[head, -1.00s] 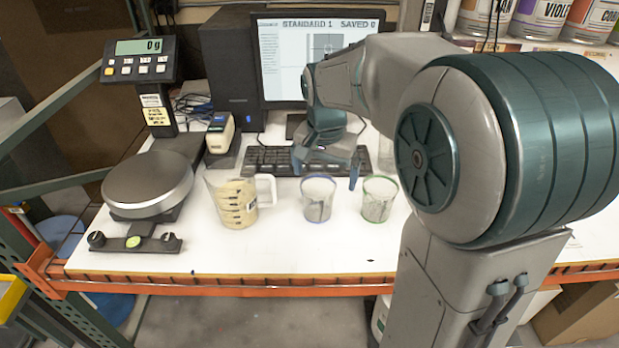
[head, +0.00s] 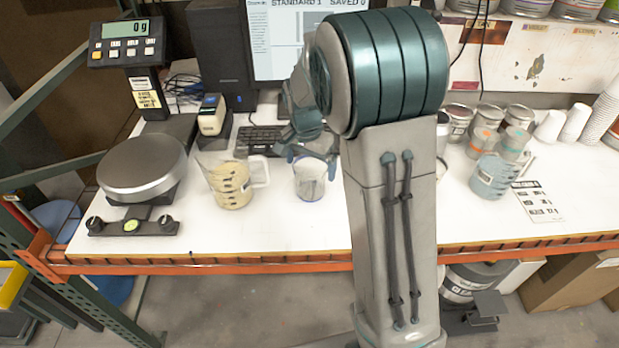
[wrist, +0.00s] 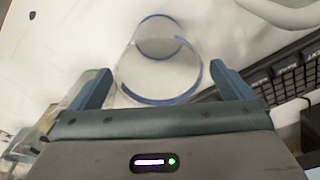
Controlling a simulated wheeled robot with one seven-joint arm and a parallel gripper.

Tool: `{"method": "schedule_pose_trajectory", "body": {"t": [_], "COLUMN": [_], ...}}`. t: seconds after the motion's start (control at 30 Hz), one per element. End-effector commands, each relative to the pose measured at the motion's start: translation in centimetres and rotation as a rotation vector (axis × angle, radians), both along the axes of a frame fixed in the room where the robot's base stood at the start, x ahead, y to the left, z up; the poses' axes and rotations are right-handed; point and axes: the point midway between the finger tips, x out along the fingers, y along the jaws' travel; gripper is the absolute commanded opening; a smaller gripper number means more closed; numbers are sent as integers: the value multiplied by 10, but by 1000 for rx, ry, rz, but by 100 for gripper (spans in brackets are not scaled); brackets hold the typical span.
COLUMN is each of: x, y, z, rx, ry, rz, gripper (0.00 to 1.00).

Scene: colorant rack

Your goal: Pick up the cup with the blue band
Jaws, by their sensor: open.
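The cup with the blue band (head: 310,182) is clear and stands upright on the white table, right of the measuring jug (head: 230,184). In the wrist view the cup (wrist: 158,68) lies between and just beyond my fingertips, its blue rim towards me. My gripper (head: 312,154) is open and empty, just above and behind the cup in the head view. The wrist view shows both fingers (wrist: 165,85) apart, one on each side of the cup's near rim. My arm hides the table right of the cup in the head view.
A scale (head: 143,170) stands at the left, and a keyboard (head: 260,138) lies behind the jug. A clear object (wrist: 62,125) is close beside my left finger in the wrist view. Several containers, including a larger cup (head: 492,177), stand right of my arm.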

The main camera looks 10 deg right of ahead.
Motion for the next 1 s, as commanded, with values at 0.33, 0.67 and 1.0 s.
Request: {"method": "schedule_pose_trajectory", "body": {"t": [0.33, 0.67, 1.0], "x": [3, 3, 3], "y": [-3, -4, -4], "z": [-43, -50, -49], "rx": [-1, -1, -1], "ry": [5, 1, 1], "rz": [0, 0, 0], "gripper": [100, 100, 61]}}
